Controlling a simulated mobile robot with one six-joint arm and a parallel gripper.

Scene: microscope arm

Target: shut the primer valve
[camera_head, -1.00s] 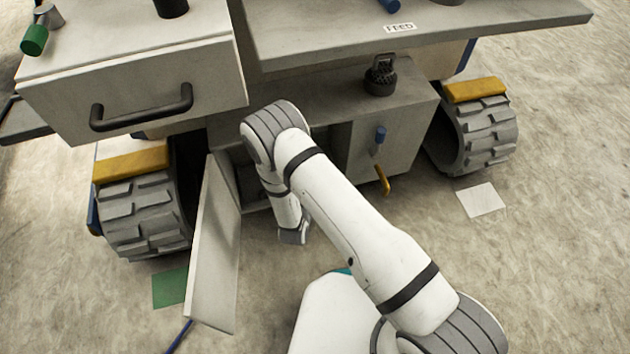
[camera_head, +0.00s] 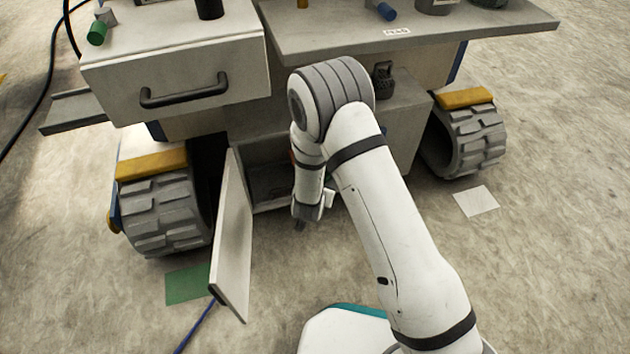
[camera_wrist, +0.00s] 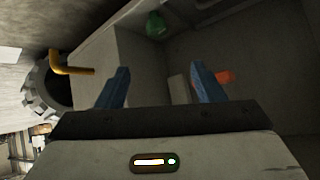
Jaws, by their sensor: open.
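No label in view tells which part is the primer valve. In the wrist view, a yellow-orange bent lever (camera_wrist: 72,70) sticks out at the left, outside the cabinet wall. A green knob (camera_wrist: 155,25) shows at the top, and an orange-red part (camera_wrist: 226,77) shows beside the right finger, partly hidden by it. My gripper (camera_wrist: 161,80) has its blue fingers apart with nothing held between them. In the head view, my gripper (camera_head: 302,224) points down in front of the open cabinet (camera_head: 268,180); my arm hides the yellow lever there.
The cabinet door (camera_head: 232,240) stands open left of my gripper. A drawer front with a black handle (camera_head: 185,92) is above it. Treaded wheels (camera_head: 165,215) stand on both sides. A FEED-side shelf (camera_head: 420,28) overhangs. Floor in front is mostly clear, with a blue cable (camera_head: 195,328).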

